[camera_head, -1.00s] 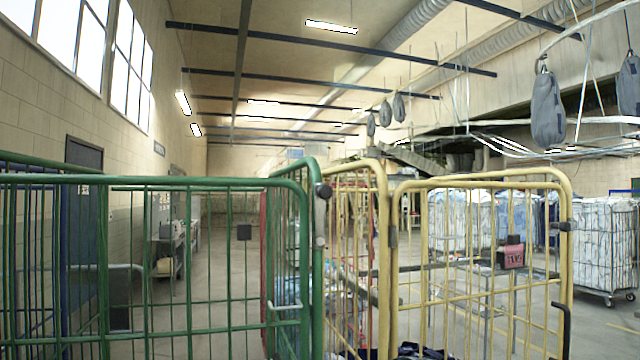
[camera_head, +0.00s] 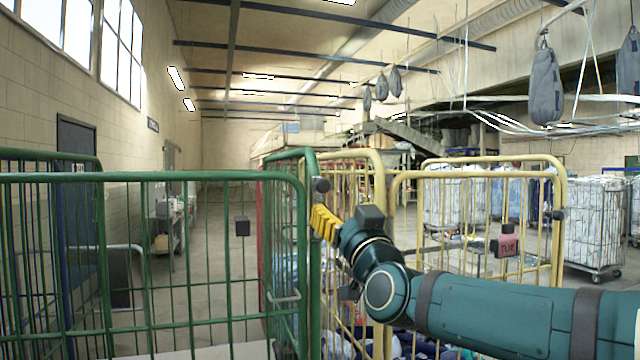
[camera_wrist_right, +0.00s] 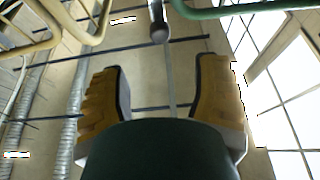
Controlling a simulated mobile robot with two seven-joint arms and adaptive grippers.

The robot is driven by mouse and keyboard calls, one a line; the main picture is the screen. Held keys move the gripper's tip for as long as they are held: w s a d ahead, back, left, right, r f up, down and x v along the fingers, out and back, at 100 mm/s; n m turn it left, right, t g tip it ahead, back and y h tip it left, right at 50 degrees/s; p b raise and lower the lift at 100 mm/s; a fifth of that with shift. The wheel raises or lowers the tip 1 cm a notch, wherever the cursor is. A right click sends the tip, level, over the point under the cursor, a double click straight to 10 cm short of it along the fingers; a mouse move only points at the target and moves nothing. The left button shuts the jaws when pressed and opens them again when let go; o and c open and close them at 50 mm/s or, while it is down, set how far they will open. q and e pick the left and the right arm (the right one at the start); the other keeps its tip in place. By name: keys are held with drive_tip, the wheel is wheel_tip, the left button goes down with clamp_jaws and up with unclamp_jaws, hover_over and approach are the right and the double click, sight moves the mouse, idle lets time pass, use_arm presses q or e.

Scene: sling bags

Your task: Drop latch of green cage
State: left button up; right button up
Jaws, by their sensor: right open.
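The green cage (camera_head: 150,176) stands at the left and front in the head view, with upright bars and a rounded top rail. Its latch (camera_head: 320,185), a dark knob on a grey metal bar, sits at the cage's right corner post. The latch also shows at the top of the right wrist view (camera_wrist_right: 159,30), ahead of and between the fingers. My right gripper (camera_head: 324,222) has yellow fingers and is just below the latch knob, beside the corner post. In the wrist view its fingers are apart with nothing between them. My left gripper is not in view.
A yellow cage (camera_head: 480,170) stands right beside the green one, behind my right arm, with cloth low inside. White-covered carts (camera_head: 597,225) stand at the right. Grey bags (camera_head: 546,85) hang overhead.

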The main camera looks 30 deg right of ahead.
sight(320, 181)
drive_tip(key=p+x, duration=0.2)
drive_tip(key=x, duration=1.1)
drive_tip(key=shift+w+d+r, duration=0.1)
drive_tip(key=shift+w+d, duration=0.05)
drive_tip(key=shift+w, duration=0.15)
clamp_jaws()
